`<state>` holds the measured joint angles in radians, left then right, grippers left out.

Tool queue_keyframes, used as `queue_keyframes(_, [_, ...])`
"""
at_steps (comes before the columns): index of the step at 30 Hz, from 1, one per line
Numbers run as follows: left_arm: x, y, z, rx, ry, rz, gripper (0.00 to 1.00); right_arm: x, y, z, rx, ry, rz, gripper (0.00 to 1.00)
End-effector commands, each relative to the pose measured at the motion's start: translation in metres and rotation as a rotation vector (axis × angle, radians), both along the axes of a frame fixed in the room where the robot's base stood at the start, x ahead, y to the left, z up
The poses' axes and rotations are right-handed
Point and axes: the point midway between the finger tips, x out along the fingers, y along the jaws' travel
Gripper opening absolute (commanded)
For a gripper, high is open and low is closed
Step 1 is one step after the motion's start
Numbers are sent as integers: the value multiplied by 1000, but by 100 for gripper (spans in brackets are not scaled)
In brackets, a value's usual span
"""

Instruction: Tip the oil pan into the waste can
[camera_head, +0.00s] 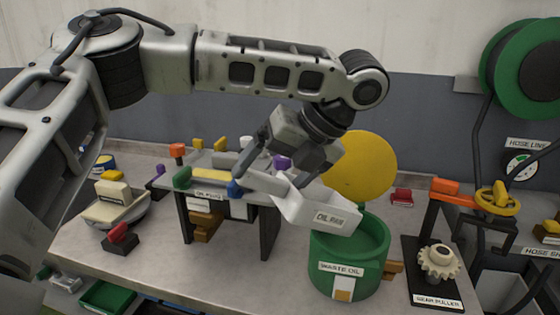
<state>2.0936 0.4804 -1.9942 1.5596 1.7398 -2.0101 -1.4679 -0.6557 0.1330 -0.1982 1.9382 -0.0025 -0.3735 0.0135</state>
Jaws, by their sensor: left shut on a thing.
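The white oil pan (318,211), labelled on its front wall, is tilted down to the right. Its low right end hangs over the rim of the green waste can (350,264), which is labelled WASTE OIL and stands on the bench. I cannot tell whether the pan touches the rim. My left gripper (292,172) comes from above and is shut on the pan at its upper left end; the fingertips are partly hidden. The inside of the pan and the bottom of the can are hidden. My right gripper is not in view.
A yellow disc (360,166) stands behind the can. A small dark-legged stand (268,232) with colored parts is left of it. A gear puller (438,262) is to the right. A bowl (114,208) sits at left. Front bench (215,274) is clear.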

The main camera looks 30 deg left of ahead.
Motion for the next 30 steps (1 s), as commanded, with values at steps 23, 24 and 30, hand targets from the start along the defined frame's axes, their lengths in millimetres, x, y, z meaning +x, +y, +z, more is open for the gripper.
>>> queue_keyframes(23, [-24,21,-58,-266,-335,6,50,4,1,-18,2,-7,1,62])
queue_keyframes(24, [-24,21,-61,-276,-346,5,50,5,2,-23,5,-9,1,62])
queue_keyframes(30, [-28,24,-65,-312,-391,4,50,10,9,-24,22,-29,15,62])
